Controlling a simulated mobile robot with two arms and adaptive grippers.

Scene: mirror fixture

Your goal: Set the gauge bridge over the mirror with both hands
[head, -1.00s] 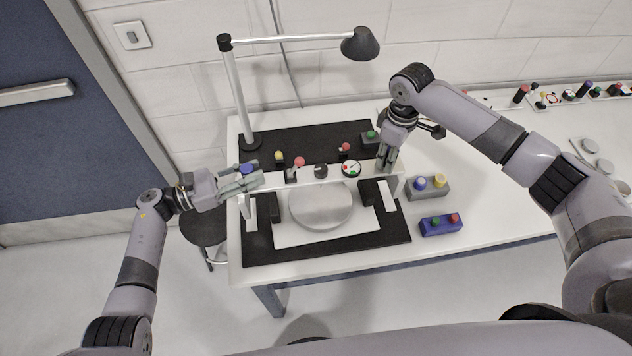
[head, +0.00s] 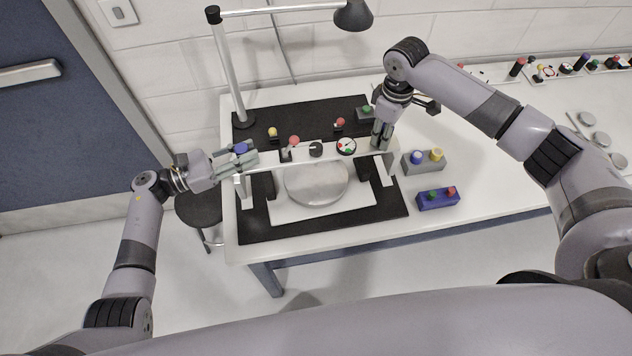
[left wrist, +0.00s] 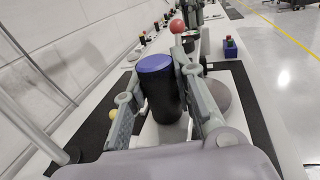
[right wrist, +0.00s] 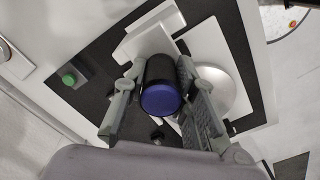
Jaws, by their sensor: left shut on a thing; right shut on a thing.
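The gauge bridge (head: 330,155) is a white beam with a round dial and black knob. It spans across the far side of the mirror (head: 316,185), a grey disc on a white plate between black blocks. My left gripper (head: 240,158) is shut on the bridge's left handle, a black post with a blue top (left wrist: 155,64). My right gripper (head: 382,135) is shut on the right handle, whose blue top (right wrist: 160,100) shows in the right wrist view. Whether the bridge's ends touch anything below is unclear.
A lamp (head: 228,70) stands at the back left, its arm reaching over the table. A grey box (head: 424,163) and a blue box (head: 438,199) with coloured knobs sit right of the black mat (head: 300,229).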

